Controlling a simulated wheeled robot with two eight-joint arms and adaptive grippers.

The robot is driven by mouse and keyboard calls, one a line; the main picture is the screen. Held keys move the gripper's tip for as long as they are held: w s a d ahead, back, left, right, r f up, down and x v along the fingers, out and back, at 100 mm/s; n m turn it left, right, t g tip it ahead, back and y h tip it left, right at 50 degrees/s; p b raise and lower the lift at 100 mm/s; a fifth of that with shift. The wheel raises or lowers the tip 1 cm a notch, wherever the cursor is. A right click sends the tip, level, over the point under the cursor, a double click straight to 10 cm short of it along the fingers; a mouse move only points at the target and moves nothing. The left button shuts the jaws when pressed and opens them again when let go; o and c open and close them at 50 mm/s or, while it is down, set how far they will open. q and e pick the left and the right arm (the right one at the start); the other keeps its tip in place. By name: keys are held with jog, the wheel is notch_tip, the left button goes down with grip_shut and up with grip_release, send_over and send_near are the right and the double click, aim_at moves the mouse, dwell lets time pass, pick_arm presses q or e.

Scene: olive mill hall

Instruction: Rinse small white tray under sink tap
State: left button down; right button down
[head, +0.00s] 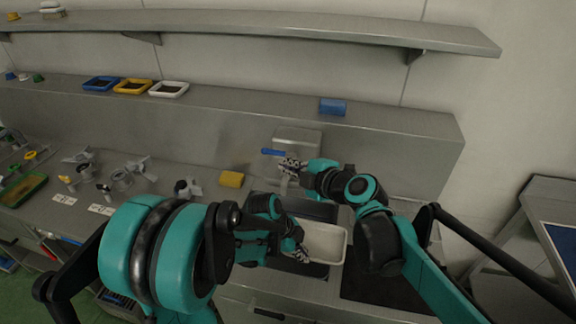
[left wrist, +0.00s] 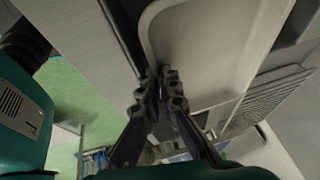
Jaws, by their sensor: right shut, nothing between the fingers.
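The small white tray (head: 328,246) is in the sink area in the head view, roughly level, its near-left part hidden by my left arm. My left gripper (head: 302,256) is at its left end. In the left wrist view the tray (left wrist: 205,45) fills the upper middle, and my left gripper (left wrist: 160,78) is closed on its rim. My right gripper (head: 288,166) is shut and empty beside the tap, just below its blue lever (head: 272,152). Whether it touches the tap cannot be told. The spout is mostly hidden and no water stream shows. The sink (head: 312,208) is partly covered by my arms.
A yellow sponge-like block (head: 231,179) lies left of the sink. Metal parts (head: 122,179) crowd the counter further left. Blue, yellow and white trays (head: 168,89) and a blue block (head: 333,106) sit on the ledge behind. A long shelf (head: 300,27) runs above.

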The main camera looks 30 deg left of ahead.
dwell(0.5)
pick_arm(q)
jog(key=s+d+r+p, duration=0.2)
jog(key=s+r+p, duration=0.1)
jog(key=shift+d+r, duration=0.2)
jog(key=shift+d, duration=0.05)
jog(key=shift+s+d+r+p, duration=0.3)
jog(key=shift+s+d, duration=0.05)
jog(key=shift+s, duration=0.15)
dwell(0.9)
